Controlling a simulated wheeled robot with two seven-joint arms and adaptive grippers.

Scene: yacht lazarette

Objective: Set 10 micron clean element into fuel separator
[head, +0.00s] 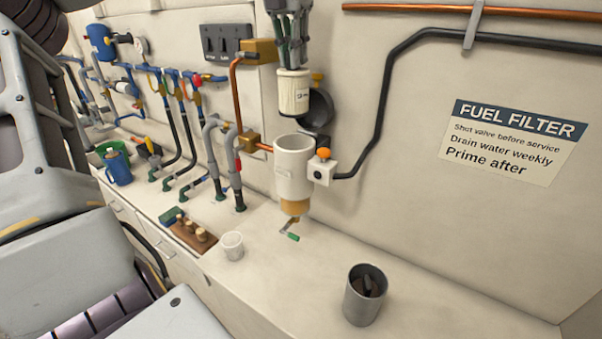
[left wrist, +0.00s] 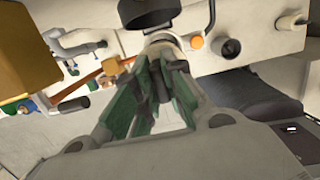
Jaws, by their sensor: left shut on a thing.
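A dark round lid (head: 318,112) stands beside and behind the element. My right gripper is not in view.
An orange-knobbed valve (head: 323,155) and black hose adjoin the separator; a copper pipe (head: 236,100) runs left. On the counter (head: 300,270) stand a grey canister (head: 365,298) with something dark inside, a white cup (head: 231,246) and a wooden block (head: 190,234) with brass fittings.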

